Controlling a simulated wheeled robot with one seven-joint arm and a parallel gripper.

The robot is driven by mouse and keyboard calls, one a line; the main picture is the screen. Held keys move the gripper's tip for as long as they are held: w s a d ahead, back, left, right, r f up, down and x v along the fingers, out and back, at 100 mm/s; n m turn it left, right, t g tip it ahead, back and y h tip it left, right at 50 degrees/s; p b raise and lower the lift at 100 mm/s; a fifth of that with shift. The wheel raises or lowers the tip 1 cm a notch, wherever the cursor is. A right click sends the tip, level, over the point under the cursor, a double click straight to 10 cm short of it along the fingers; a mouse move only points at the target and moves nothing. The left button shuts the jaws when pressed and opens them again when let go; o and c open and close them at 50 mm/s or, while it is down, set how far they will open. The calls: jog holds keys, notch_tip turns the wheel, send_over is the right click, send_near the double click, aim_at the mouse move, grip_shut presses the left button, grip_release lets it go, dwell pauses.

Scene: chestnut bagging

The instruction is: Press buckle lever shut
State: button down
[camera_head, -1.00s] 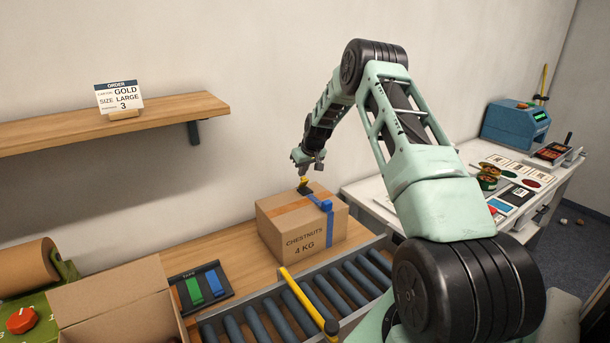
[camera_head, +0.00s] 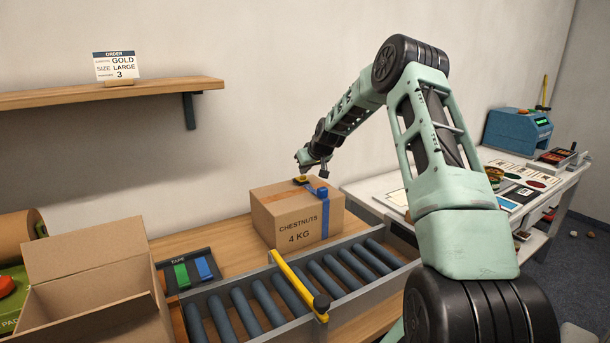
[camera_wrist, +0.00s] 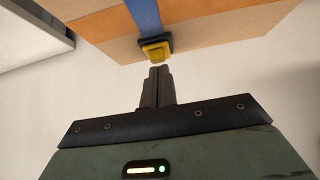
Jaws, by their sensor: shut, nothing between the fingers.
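The buckle (camera_head: 301,180) has a yellow lever on a black base and sits on the top of the closed chestnut carton (camera_head: 297,220), at the blue strap (camera_head: 325,212). In the wrist view the buckle (camera_wrist: 155,48) is just beyond my fingertips. My gripper (camera_wrist: 158,70) is shut and empty, its two fingers together and pointing at the yellow lever with a small gap seeming to show. In the head view my wrist hangs just above the buckle and the fingers are hard to make out. The lever looks low over its base; I cannot tell whether it is fully down.
The carton stands on the wooden bench behind the roller conveyor (camera_head: 290,285), which has a yellow bar (camera_head: 299,284) across it. An open empty carton (camera_head: 85,250) and a tape holder (camera_head: 190,270) are at left. The wall is close behind. A shelf (camera_head: 110,92) hangs upper left.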

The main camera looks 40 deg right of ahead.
jog(key=shift+w+r, duration=0.1)
jog(key=shift+w+d, duration=0.2)
jog(key=shift+w, duration=0.55)
jog(key=shift+r, duration=0.2)
notch_tip(320, 180, up, 4)
jog(key=p, duration=0.3)
jog(key=shift+w+a+r, duration=0.1)
jog(key=shift+a+r, duration=0.05)
jog(key=shift+r, duration=0.05)
jog(key=s+a+r+b, duration=0.1)
jog(key=s+b, duration=0.3)
jog(key=s, duration=0.5)
jog(key=shift+s+a+r, duration=0.25)
jog(key=shift+s+a, duration=0.1)
jog(key=shift+a, duration=0.15)
